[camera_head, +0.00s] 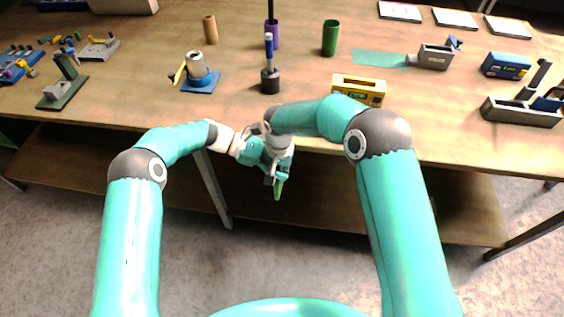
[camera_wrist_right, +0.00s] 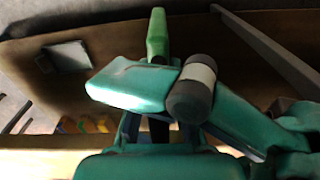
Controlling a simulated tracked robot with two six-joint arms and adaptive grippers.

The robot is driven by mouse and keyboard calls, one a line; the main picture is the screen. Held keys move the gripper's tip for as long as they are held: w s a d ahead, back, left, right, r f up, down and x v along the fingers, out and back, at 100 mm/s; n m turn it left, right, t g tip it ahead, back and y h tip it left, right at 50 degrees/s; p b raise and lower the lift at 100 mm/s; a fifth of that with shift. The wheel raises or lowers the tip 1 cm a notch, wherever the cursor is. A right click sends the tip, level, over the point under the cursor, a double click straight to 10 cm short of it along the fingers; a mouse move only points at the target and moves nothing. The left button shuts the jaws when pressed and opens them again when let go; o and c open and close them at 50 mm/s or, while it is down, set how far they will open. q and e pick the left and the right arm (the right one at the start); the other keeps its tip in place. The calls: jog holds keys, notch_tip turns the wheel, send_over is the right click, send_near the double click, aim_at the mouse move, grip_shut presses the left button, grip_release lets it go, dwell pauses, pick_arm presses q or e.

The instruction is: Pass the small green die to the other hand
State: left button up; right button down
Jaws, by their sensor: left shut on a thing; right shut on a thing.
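The small green die (camera_head: 278,190) hangs in front of the table's front edge, pointing down, below where my two hands meet. Its green end also shows at the top of the right wrist view (camera_wrist_right: 157,35). My left gripper (camera_head: 274,177) comes in from the left and is shut on the die. My right gripper comes down from the right to the same place and is also shut on it. Its fingertips are hard to make out behind the teal and dark parts crowded there. Most of the die is hidden by the grippers.
The wooden table (camera_head: 300,100) carries a yellow box (camera_head: 358,90), a black stand with a rod (camera_head: 270,80), a blue-based device (camera_head: 200,74) and an upright green cylinder (camera_head: 331,38). A lower shelf (camera_head: 380,205) lies beneath. The space in front of the table holds my arms.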

jog(key=c, duration=1.1)
grip_release()
jog(key=shift+s+a, duration=0.1)
jog(key=shift+o, duration=0.2)
